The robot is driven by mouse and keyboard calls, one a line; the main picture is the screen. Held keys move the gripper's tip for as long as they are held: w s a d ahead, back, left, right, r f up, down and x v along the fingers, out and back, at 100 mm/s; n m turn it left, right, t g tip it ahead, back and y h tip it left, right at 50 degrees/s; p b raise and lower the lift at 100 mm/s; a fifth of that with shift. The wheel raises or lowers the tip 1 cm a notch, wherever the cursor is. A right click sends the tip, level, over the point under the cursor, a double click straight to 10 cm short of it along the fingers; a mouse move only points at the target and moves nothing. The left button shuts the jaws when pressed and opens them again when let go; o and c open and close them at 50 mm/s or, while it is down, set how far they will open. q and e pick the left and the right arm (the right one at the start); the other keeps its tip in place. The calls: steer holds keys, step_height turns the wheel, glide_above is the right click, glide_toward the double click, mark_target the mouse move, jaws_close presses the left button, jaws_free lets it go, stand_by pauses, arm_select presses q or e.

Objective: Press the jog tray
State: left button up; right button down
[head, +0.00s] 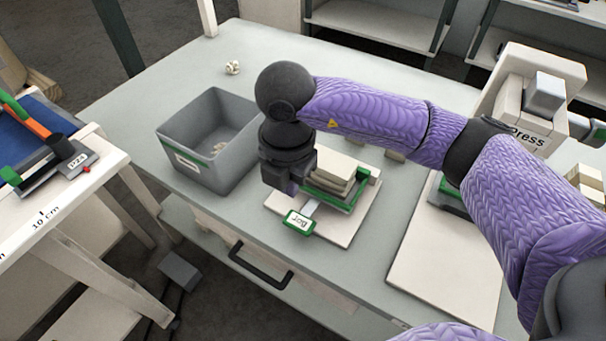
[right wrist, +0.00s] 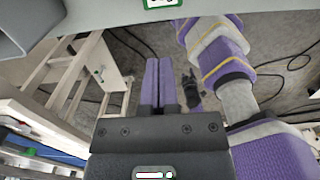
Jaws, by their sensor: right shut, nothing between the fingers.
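The jog tray is a pale board (head: 345,222) with a green fence (head: 350,203), on the grey table in the head view. Several pale sheets (head: 335,170) lie stacked against the fence. A green-framed label (head: 300,221) stands at its front on a grey piece. My right gripper (head: 288,190) points down at the stack's left side, behind the label; its tips are partly hidden and contact cannot be told. In the right wrist view its purple fingers (right wrist: 158,82) are together with nothing between them.
A grey bin (head: 207,140) with small scraps stands left of the tray. A crumpled piece (head: 233,68) lies behind it. A machine labelled Press (head: 527,137) and a pale board (head: 445,265) are at right. A black handle (head: 260,268) sticks out at the table front.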

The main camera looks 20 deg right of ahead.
steer(key=w+d+r+p, duration=0.1)
steer(key=d+r+p, duration=0.1)
steer(key=p, duration=0.2)
steer(key=shift+w, duration=0.1)
steer(key=b, duration=0.3)
glide_toward(300, 220)
step_height(300, 220, down, 8)
steer(key=shift+r, duration=0.2)
